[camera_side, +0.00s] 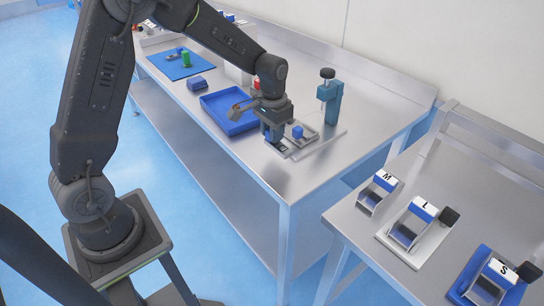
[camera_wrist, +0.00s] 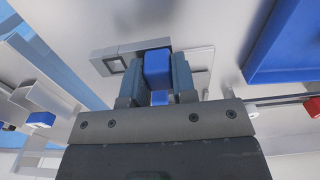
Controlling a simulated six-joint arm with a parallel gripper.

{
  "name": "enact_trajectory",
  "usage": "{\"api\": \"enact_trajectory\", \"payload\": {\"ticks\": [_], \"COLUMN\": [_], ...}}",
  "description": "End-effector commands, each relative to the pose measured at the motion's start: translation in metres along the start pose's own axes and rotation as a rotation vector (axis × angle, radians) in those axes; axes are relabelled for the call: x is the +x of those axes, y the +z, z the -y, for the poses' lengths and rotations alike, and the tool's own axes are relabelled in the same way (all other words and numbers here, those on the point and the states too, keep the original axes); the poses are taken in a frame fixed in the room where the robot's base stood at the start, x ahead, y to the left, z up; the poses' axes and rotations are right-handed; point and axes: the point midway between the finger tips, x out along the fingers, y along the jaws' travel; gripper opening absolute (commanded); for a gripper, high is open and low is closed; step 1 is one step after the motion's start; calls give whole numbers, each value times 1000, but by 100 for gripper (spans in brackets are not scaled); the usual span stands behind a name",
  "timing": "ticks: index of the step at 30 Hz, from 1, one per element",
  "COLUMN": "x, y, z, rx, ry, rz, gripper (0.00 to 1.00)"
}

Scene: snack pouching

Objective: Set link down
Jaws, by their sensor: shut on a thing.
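My gripper (camera_side: 273,132) is low over the metal fixture (camera_side: 310,140) near the front of the steel table. In the wrist view my gripper (camera_wrist: 154,66) has its fingers shut on a blue block (camera_wrist: 157,68), which sits between them and reaches past the tips. A grey frame with a square opening (camera_wrist: 115,64) lies just beyond the fingers. A small blue block (camera_side: 297,131) shows beside the gripper in the side view; I cannot tell if it is the held one. No piece is clearly recognisable as a link, and contact below the fingers is hidden.
A blue tray (camera_side: 228,108) lies left of the gripper, and a teal press-like stand (camera_side: 330,95) rises to its right. A blue mat (camera_side: 178,62) with a green piece lies farther back. Stands marked M, L and S (camera_side: 420,215) occupy a separate table.

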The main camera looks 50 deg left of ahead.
Motion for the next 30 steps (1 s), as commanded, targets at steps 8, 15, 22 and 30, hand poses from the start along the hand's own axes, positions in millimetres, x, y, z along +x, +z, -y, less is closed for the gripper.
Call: {"api": "enact_trajectory", "payload": {"ticks": [8,15,22,30], "x": [0,-30,-59,-75], "y": [1,-7,15,37], "z": [22,136,236,288], "rx": [-11,-15,-11,-2], "ry": [-1,-2,-1,0], "rz": [-5,-5,-4,-3], "gripper": [0,0,0,0]}}
